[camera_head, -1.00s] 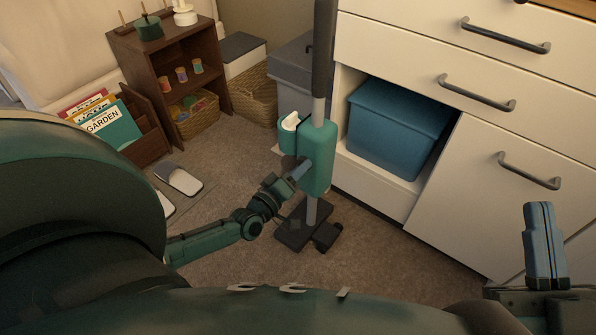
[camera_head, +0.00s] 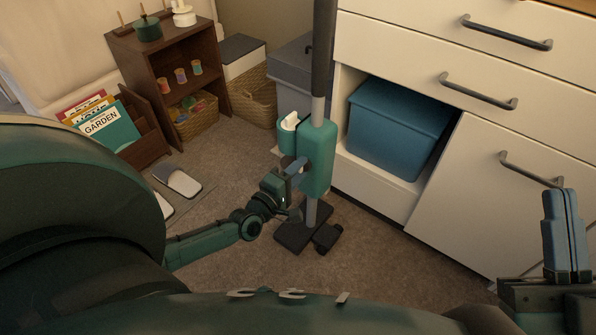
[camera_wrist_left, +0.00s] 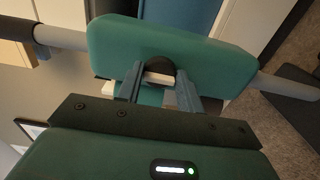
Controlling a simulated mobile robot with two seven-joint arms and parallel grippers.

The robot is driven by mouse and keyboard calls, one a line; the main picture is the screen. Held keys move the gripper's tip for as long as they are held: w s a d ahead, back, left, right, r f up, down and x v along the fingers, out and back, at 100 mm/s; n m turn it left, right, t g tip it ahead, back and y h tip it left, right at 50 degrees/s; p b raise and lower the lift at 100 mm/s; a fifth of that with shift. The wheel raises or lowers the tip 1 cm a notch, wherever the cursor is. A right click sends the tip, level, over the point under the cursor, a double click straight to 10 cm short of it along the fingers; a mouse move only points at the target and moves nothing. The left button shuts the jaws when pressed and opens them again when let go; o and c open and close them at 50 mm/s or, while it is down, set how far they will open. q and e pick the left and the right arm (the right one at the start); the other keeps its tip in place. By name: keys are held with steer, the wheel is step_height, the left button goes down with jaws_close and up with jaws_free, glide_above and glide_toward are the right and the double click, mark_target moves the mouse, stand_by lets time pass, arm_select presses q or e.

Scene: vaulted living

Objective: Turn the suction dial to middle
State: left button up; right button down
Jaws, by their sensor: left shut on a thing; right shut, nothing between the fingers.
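A green upright vacuum (camera_head: 318,158) with a grey tube stands in front of the white cabinet, its dark floor head (camera_head: 300,232) on the carpet. In the left wrist view its green body (camera_wrist_left: 190,48) fills the upper middle, with a round dark dial (camera_wrist_left: 158,68) carrying a pale bar. My left gripper (camera_head: 297,168) is at the front of the body; in the wrist view its blue fingers (camera_wrist_left: 160,82) are shut on the dial's bar. Any dial markings are too small to read. My right gripper (camera_head: 564,205) is shut and empty at the lower right.
A blue bin (camera_head: 400,128) sits in the open cabinet bay (camera_head: 380,192) right of the vacuum. Drawers with grey handles (camera_head: 480,92) are beyond. A brown shelf (camera_head: 150,70), a wicker basket (camera_head: 252,100) and a book rack stand left. Carpet is clear around the floor head.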

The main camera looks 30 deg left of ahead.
stand_by(0.3)
arm_select(q)
steer(key=o, duration=1)
arm_select(e)
steer(key=shift+f, duration=0.1)
arm_select(q)
steer(key=s+p, duration=0.1)
steer(key=s, duration=0.3)
steer(key=s+p, duration=0.1)
steer(key=s, duration=0.3)
steer(key=s+a+p, duration=0.1)
steer(key=s+p, duration=0.1)
steer(key=s, duration=0.3)
arm_select(e)
steer(key=f+m+h, duration=0.1)
steer(key=f+m+g+h, duration=0.1)
steer(key=f+m+h, duration=0.1)
steer(key=s+f+m+h, duration=0.1)
steer(key=f, duration=0.1)
steer(key=shift+a+g, duration=0.3)
steer(key=shift+g, duration=0.1)
